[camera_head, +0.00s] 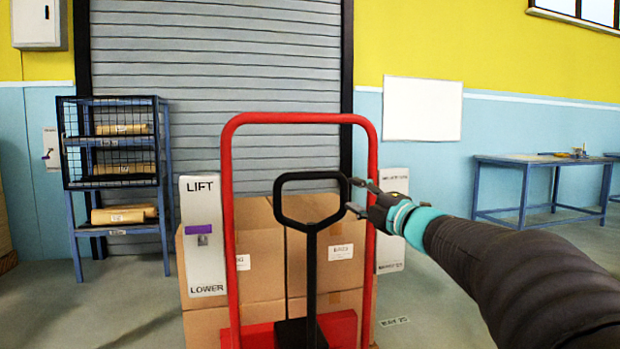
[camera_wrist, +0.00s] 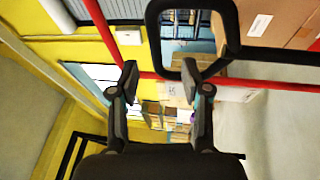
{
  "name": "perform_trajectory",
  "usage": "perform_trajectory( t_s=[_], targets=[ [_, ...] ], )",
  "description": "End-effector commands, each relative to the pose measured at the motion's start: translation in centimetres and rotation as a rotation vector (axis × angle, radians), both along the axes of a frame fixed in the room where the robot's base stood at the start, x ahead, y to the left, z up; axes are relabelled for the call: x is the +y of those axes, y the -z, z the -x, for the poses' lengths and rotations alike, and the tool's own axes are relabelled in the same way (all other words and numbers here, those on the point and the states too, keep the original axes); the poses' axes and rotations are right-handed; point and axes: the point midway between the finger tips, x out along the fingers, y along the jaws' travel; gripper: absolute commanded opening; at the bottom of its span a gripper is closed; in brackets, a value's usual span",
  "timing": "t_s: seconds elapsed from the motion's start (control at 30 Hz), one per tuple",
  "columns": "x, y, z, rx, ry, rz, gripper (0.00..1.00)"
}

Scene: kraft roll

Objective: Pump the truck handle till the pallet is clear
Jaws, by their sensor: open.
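The pallet truck's black handle (camera_head: 311,262) stands upright in front of the red truck frame (camera_head: 228,230), with a six-sided loop at its top. My gripper (camera_head: 353,195) is open beside the loop's right side, with its fingers pointing at it. In the wrist view the loop (camera_wrist: 154,35) lies just ahead of my open fingertips (camera_wrist: 159,68); I cannot tell whether they touch it. Stacked cartons (camera_head: 262,262) stand behind the frame. The pallet under them is hidden. A panel (camera_head: 204,268) marked LIFT and LOWER has a purple lever (camera_head: 198,229) about midway.
A blue shelf rack (camera_head: 70,220) with brown rolls stands at the left. A grey roller shutter (camera_head: 215,70) is behind the cartons. A blue workbench (camera_head: 505,163) stands at the right. The grey floor (camera_head: 130,315) is clear at the front left.

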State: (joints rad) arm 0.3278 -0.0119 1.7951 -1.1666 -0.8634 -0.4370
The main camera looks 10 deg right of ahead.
Motion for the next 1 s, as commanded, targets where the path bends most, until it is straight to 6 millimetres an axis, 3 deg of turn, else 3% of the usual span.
perform_trajectory(
  t_s=[0.13,0.27,1.0],
  targets=[
    [1.5,-0.4,0.9,-0.045,-0.071,0.036,0.47],
    [1.9,-0.6,0.5,-0.056,-0.076,0.049,0.47],
    [8.0,-2.7,-9.6,-0.054,-0.074,0.046,0.47]
  ],
)
